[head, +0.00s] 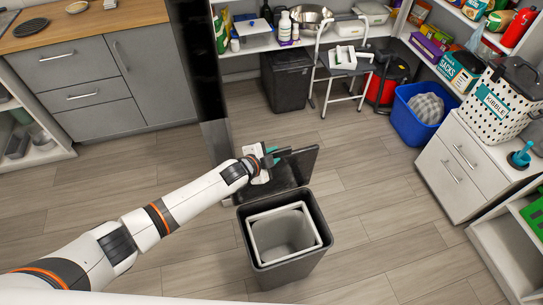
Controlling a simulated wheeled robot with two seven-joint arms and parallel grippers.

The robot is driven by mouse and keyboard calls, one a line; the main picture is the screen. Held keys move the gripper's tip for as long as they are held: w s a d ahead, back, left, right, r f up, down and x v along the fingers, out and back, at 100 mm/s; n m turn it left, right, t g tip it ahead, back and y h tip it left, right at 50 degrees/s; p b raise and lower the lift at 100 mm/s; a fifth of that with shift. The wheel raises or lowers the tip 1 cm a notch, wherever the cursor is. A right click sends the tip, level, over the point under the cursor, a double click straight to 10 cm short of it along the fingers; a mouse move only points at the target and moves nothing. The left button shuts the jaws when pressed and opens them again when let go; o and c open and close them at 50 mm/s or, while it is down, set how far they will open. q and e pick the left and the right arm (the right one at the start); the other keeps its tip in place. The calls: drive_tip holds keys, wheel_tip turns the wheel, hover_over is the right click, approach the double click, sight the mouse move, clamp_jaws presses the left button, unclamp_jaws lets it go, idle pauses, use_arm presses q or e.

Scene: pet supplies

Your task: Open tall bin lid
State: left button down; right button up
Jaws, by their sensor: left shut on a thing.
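The tall bin (285,270) is dark grey and stands on the floor at the front centre, with a light grey inner bucket (283,235) showing inside. Its dark lid (301,165) is raised at the back of the bin, and the opening is uncovered. My left gripper (269,160) is at the lid's left part and shut on it; the arm and gripper hide part of the lid and the exact contact. My right gripper is not in view.
A dark pillar (205,70) stands left of the bin, close to my left arm. Grey cabinets (90,85) are at the back left. A blue tub (412,125) and white drawers (460,165) stand at the right. The wooden floor (375,225) right of the bin is clear.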

use_arm(q)
drive_tip(key=shift+s+d+f, duration=0.1)
drive_tip(key=shift+s+f, duration=0.1)
drive_tip(key=shift+s, duration=0.05)
drive_tip(key=c, duration=1.4)
unclamp_jaws()
drive_tip(key=shift+c, duration=0.2)
drive_tip(key=shift+w+f, duration=0.15)
drive_tip(key=shift+d, duration=0.1)
drive_tip(key=v, duration=1.2)
drive_tip(key=shift+r, duration=0.25)
